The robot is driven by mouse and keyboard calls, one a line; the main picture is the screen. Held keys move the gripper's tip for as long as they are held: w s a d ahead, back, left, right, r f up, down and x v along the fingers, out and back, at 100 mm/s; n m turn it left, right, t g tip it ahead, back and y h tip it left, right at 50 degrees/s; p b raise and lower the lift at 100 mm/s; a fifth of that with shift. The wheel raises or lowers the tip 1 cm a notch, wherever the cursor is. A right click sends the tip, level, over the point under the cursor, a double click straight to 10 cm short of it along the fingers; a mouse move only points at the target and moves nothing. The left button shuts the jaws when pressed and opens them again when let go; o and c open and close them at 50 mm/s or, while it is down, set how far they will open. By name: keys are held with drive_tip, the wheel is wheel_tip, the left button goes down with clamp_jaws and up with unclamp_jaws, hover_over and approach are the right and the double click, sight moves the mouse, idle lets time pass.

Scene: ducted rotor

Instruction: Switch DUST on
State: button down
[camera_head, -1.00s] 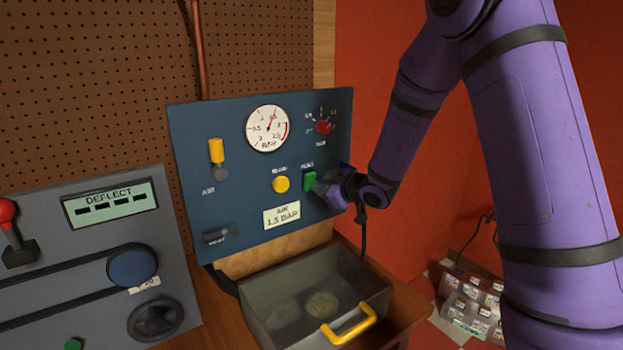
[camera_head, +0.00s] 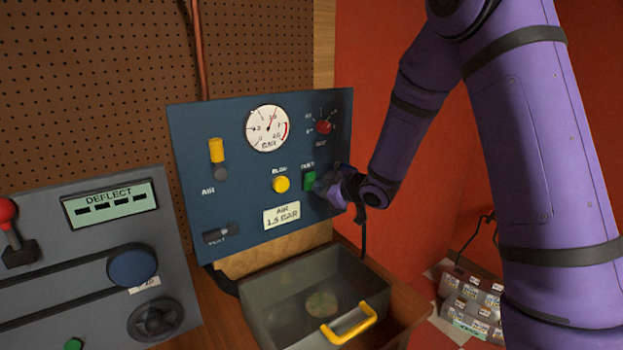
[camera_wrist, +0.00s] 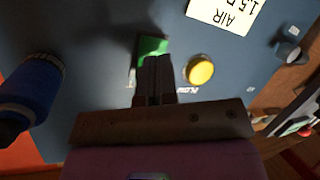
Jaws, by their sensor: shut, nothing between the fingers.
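The green DUST switch (camera_head: 309,180) sits on the blue panel (camera_head: 240,225), right of the yellow FLOW button (camera_head: 281,184). My gripper (camera_head: 322,186) is at the right side of the green switch, close against the panel. In the wrist view my shut gripper (camera_wrist: 154,62) has its fingertips at the green switch (camera_wrist: 152,47) and overlaps its lower part. Nothing is between the fingers. Whether the tips touch the switch, I cannot tell for sure. The yellow button (camera_wrist: 198,70) is just right of the fingers there.
A round BAR gauge (camera_head: 268,129), a red knob (camera_head: 324,127) and a yellow AIR lever (camera_head: 216,150) are on the same panel. A clear-lidded bin (camera_head: 270,322) with a yellow handle (camera_head: 349,325) stands below. A grey DEFLECT panel (camera_head: 70,258) is at left.

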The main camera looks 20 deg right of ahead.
drive_tip(key=shift+w+r, duration=0.1)
drive_tip(key=shift+w, duration=0.05)
drive_tip(key=shift+w+a+r, duration=0.1)
drive_tip(key=shift+w+a, duration=0.05)
drive_tip(key=shift+w, duration=0.05)
drive_tip(key=shift+w+a+r, duration=0.1)
drive_tip(key=shift+w+r, duration=0.1)
drive_tip(key=shift+w, duration=0.2)
idle(0.9)
drive_tip(key=shift+s, duration=0.1)
drive_tip(key=shift+s+d+f, duration=0.25)
drive_tip(key=shift+s+f, duration=0.15)
drive_tip(key=shift+s, duration=0.25)
drive_tip(key=shift+s+d+f, duration=0.25)
drive_tip(key=shift+s+f, duration=0.1)
drive_tip(key=shift+s, duration=0.4)
drive_tip(key=shift+s+d+f, duration=0.2)
drive_tip(key=shift+s+f, duration=0.15)
drive_tip(key=shift+s, duration=0.35)
drive_tip(key=shift+s+d+f, duration=0.25)
drive_tip(key=shift+s+f, duration=0.1)
drive_tip(key=shift+s, duration=0.4)
drive_tip(key=shift+r, duration=0.1)
